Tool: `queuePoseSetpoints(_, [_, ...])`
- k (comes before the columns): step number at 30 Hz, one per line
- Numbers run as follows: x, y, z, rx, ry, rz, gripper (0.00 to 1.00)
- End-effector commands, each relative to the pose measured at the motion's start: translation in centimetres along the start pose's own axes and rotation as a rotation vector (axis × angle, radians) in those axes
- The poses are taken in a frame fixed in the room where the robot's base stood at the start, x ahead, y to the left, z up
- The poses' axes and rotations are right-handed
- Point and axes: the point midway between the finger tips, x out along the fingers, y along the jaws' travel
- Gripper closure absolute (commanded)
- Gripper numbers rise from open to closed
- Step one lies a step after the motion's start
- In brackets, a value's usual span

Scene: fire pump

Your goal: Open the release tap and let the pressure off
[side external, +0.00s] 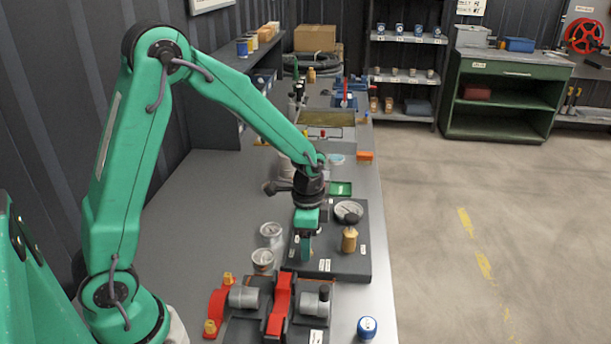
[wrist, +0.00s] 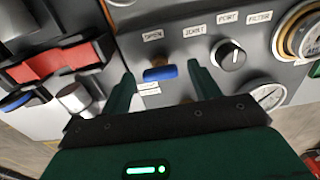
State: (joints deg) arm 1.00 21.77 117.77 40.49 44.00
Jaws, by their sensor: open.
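A blue tap handle (wrist: 160,73) lies across a dark panel (wrist: 205,40) in the wrist view, below a label that seems to read OPEN. My gripper (wrist: 160,78) is open, with one finger on each side of the handle. A gap shows between each finger and the handle, so I see no grip. In the side view my gripper (side external: 305,256) points down at the left part of the panel (side external: 345,265) and hides the handle. A white dial gauge (wrist: 267,95) is on the panel to the right; its reading is too small to tell.
A black knob (wrist: 230,57) stands on the panel right of the fingers. In the side view a brass fitting (side external: 349,240) rises beside my gripper. A red and grey pump unit (side external: 282,302) and two metal cups (side external: 270,236) are close by. Bare bench lies left.

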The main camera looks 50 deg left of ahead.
Motion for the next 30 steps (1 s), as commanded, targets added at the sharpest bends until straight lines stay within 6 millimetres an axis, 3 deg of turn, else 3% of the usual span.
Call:
queuePoseSetpoints(5, [0.0, 0.0, 0.0, 0.0, 0.0, 0.0, 0.38])
queuePoseSetpoints(12, [-0.02, 0.0, -0.01, 0.0, 0.0, 0.0, 0.81])
queuePoseSetpoints(13, [-0.02, 0.0, -0.01, 0.0, 0.0, 0.0, 0.83])
queuePoseSetpoints(30, [-0.09, -0.01, -0.05, -0.13, 0.001, -0.001, 0.83])
